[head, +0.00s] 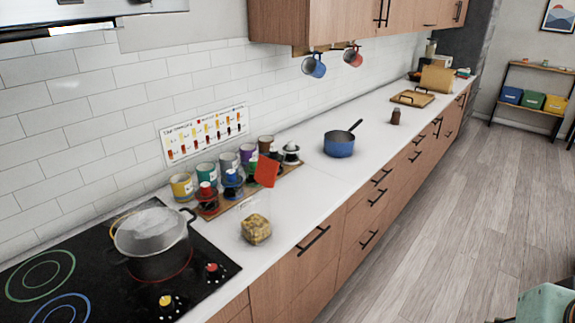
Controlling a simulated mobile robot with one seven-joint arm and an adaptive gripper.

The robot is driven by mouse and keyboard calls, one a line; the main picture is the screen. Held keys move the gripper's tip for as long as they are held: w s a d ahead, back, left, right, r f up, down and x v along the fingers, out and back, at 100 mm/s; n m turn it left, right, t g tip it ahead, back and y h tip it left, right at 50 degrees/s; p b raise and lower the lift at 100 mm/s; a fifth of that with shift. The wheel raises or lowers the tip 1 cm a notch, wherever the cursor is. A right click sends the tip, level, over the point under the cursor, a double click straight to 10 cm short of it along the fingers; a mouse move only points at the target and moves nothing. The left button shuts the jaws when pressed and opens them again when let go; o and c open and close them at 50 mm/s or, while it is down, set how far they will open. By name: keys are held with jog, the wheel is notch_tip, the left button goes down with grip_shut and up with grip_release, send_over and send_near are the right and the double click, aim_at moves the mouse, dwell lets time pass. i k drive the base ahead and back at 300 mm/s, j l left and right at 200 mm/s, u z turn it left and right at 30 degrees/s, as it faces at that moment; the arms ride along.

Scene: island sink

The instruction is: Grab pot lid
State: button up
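A grey, see-through pot lid (150,226) sits on top of a dark pot (160,264) on the black cooktop at the lower left. The lid looks level. I cannot make out its knob clearly. A dark side handle of the pot shows at the right of its rim. My gripper cannot be made out in the head view, and nothing touches the lid.
Several coloured cans and jars stand on a wooden board (228,206) right of the cooktop (98,287). A yellowish block (256,229) lies in front. A blue saucepan (339,147) stands farther along the counter.

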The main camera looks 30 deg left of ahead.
aim_at(125, 243)
jog(key=u, duration=2.25)
jog(key=i+l+u, duration=0.15)
jog(key=i, duration=0.4)
jog(key=i+l+u, duration=0.2)
jog(key=i+l, duration=0.25)
jog(key=l, duration=0.4)
jog(key=i+j, duration=0.15)
jog(key=j, duration=0.25)
